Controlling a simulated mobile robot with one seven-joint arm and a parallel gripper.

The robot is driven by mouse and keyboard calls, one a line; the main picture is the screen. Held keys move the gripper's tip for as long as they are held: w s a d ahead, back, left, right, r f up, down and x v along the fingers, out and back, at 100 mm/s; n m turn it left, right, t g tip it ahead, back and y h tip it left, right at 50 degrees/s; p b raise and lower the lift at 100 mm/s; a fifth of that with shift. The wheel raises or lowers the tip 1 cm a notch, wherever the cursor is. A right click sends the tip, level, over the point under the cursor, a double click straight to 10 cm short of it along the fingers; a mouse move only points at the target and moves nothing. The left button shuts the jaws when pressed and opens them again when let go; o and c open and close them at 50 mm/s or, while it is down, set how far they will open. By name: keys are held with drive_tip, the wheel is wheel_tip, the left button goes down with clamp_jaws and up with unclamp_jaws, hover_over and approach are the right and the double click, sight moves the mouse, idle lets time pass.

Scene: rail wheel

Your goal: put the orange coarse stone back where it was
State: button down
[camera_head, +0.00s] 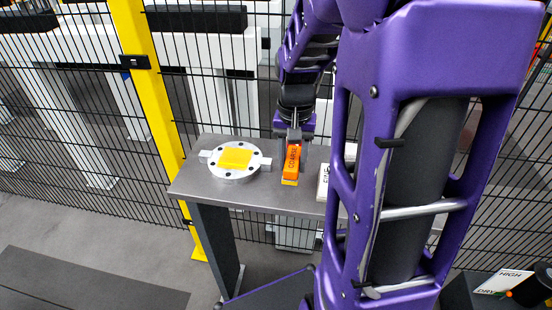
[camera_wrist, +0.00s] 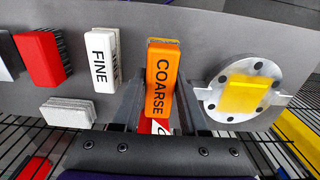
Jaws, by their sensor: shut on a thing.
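The orange coarse stone (camera_head: 293,157), lettered COARSE, is between the fingers of my gripper (camera_head: 293,138), which is shut on it, over the grey table (camera_head: 222,193). In the wrist view the stone (camera_wrist: 162,78) points away from my gripper (camera_wrist: 161,88), with one finger along each side. A yellow edge shows at its far end. I cannot tell whether the stone touches the table. A white block lettered FINE (camera_wrist: 103,60) lies left of it in the wrist view, apart from it.
A round metal flange (camera_head: 225,178) with a yellow square (camera_head: 236,158) sits left of the stone in the head view. Black mesh fencing and a yellow post (camera_head: 150,90) stand behind the table.

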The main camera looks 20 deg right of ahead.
sight(293, 158)
drive_tip(key=shift+f+b, duration=0.45)
drive_tip(key=shift+f, duration=1.6)
drive_tip(key=shift+f, duration=0.1)
drive_tip(key=shift+c, duration=2.2)
unclamp_jaws()
wheel_tip(293, 158, up, 12)
drive_tip(key=p, duration=0.2)
drive_tip(key=shift+p, duration=0.3)
